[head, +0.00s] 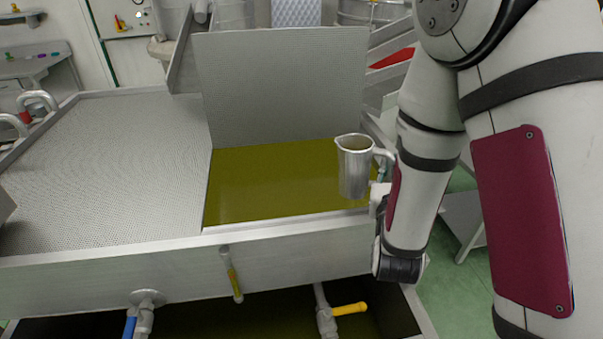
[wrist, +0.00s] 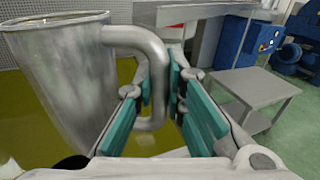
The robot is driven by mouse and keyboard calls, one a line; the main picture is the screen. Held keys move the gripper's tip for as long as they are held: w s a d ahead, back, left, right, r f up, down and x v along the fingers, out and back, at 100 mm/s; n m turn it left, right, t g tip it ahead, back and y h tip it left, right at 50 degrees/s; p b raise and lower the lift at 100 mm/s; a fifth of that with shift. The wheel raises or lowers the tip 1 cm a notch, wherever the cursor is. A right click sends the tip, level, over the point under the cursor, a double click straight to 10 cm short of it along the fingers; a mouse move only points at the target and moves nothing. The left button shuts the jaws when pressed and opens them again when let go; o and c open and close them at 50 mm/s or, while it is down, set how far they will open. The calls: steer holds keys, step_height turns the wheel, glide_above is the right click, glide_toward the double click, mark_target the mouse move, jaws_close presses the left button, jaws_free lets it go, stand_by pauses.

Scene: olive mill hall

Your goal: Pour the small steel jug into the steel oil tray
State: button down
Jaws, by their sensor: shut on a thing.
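The small steel jug (head: 354,172) is upright, with its spout to the left and its handle to the right in the head view. It is held above the right part of the steel oil tray (head: 300,229), which holds greenish-yellow oil. In the wrist view the jug (wrist: 65,75) fills the left side. My gripper (wrist: 163,92) is shut on the jug's handle, with its teal pads on either side of it. In the head view the gripper is mostly hidden behind the jug and my arm. The jug's contents cannot be made out clearly.
A perforated metal cover (head: 110,165) lies left of the oil, and a raised perforated panel (head: 282,85) stands behind it. Pipes with a blue and a yellow valve handle (head: 350,309) are below the tray front. A low grey table (wrist: 250,88) stands to the right.

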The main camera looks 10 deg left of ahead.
mark_target(362, 156)
steer(key=shift+w+a+r+n, duration=0.15)
steer(key=shift+a+r+n, duration=0.3)
steer(key=shift+r+n, duration=0.3)
steer(key=shift+w+a+r+n+b, duration=0.15)
steer(key=shift+a+n+b, duration=0.15)
steer(key=shift+n+b, duration=0.1)
steer(key=shift+a+r+n+g, duration=0.25)
steer(key=shift+a+n+g, duration=0.1)
steer(key=shift+n+g, duration=0.1)
steer(key=shift+a+r+n+p, duration=0.15)
steer(key=shift+a+n+p, duration=0.25)
steer(key=shift+p, duration=0.35)
steer(key=shift+w+a+n+p, duration=0.25)
steer(key=shift+a+n+p, duration=0.15)
steer(key=shift+n, duration=0.1)
steer(key=shift+w+a+r+n+h+p, duration=0.15)
steer(key=shift+a+n+h+p, duration=0.15)
steer(key=shift+a+n+p, duration=0.15)
steer(key=shift+w+a+r+n+g+p, duration=0.1)
steer(key=shift+a+n+g+p, duration=0.15)
steer(key=shift+a+n, duration=0.2)
steer(key=shift+w+a+n+g+p, duration=0.1)
steer(key=shift+a+n+p, duration=0.2)
steer(key=shift+n, duration=0.1)
steer(key=shift+w+a+r+n+p, duration=0.15)
steer(key=shift+a+r+n+p, duration=0.2)
steer(key=shift+r+n+p, duration=0.4)
steer(key=shift+a+r+h, duration=0.15)
steer(key=shift+r+h, duration=0.15)
